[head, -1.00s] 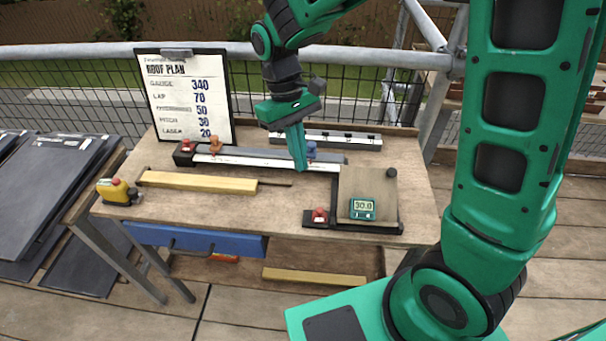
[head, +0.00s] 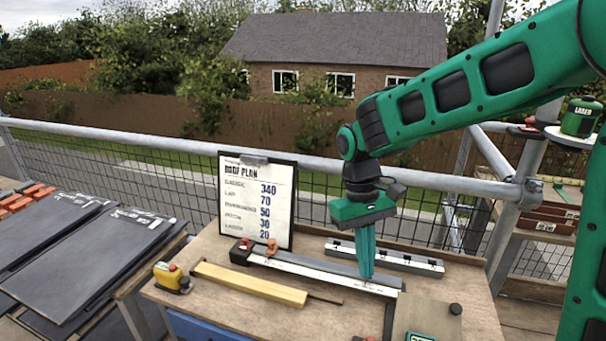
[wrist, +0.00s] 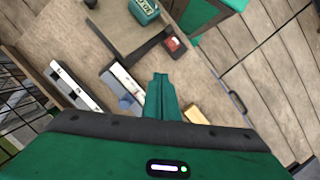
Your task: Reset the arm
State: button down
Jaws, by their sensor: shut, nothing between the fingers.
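My gripper (head: 366,275) points straight down over the workbench (head: 215,250), with its green fingers closed together and nothing between them. In the head view its tips overlap the long white-and-grey ruled bar (head: 310,269); I cannot tell whether they touch it. My arm reaches in from the right of the head view.
A roof plan clipboard (head: 258,200) stands at the back of the bench. A yellow tool (head: 172,278) and a wooden batten (head: 250,284) lie at left. A slotted grey rail (head: 385,258) lies behind. Dark slates (head: 75,255) are stacked left. A guard rail (head: 330,168) runs behind.

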jog(key=s+d+r+m+t+y, duration=0.1)
jog(key=s+d+m, duration=0.9)
jog(key=s+d, duration=1)
jog(key=d+t, duration=0.1)
jog(key=d, duration=0.3)
jog(key=shift+r+t, duration=0.2)
jog(key=shift+t, duration=0.2)
jog(key=shift+w+d+f, duration=0.1)
jog(key=shift+w+f, duration=0.15)
jog(key=shift+w, duration=0.3)
